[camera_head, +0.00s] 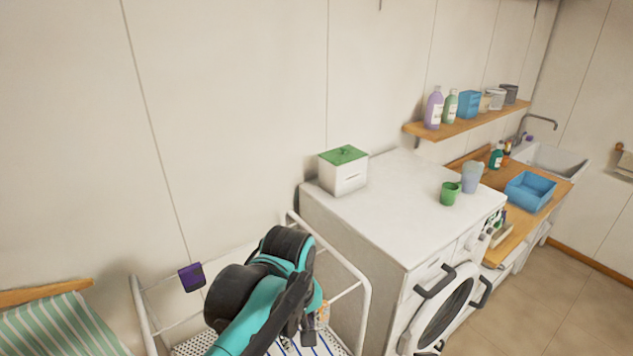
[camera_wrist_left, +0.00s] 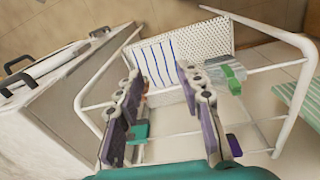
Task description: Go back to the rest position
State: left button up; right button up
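My left gripper (camera_wrist_left: 160,76) is open, its two fingers spread on either side of an empty gap in the left wrist view. It hangs over the white-railed cosmetics cart (camera_wrist_left: 262,20), above a blue-striped cloth (camera_wrist_left: 158,62) on the cart's shelf. A green item (camera_wrist_left: 233,80) shows beside the right-hand finger. In the head view my left arm (camera_head: 262,300) reaches over the cart (camera_head: 364,300) and hides most of its gripper. A dark purple object (camera_head: 192,277) is at the cart's left side. My right gripper is out of view.
A white washing machine (camera_head: 390,205) stands right of the cart, with a green-lidded box (camera_head: 343,170) and a green cup (camera_head: 449,193) on top. A green-striped cloth (camera_head: 65,330) lies at the left. A wooden shelf (camera_head: 470,121) holds several bottles and containers.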

pick_arm(q)
jog(key=s+a+f+m+t+b, duration=0.2)
jog(key=a+f+b, duration=0.5)
jog(key=f, duration=0.5)
jog(key=s+a+f+m+t+b, duration=0.3)
jog(key=a+f+b, duration=0.4)
jog(key=f+b, duration=0.4)
jog(key=shift+s+a+f+m+t, duration=0.35)
jog(key=shift+f+m+t, duration=0.15)
jog(key=shift+f+t, duration=0.15)
jog(key=shift+f, duration=0.1)
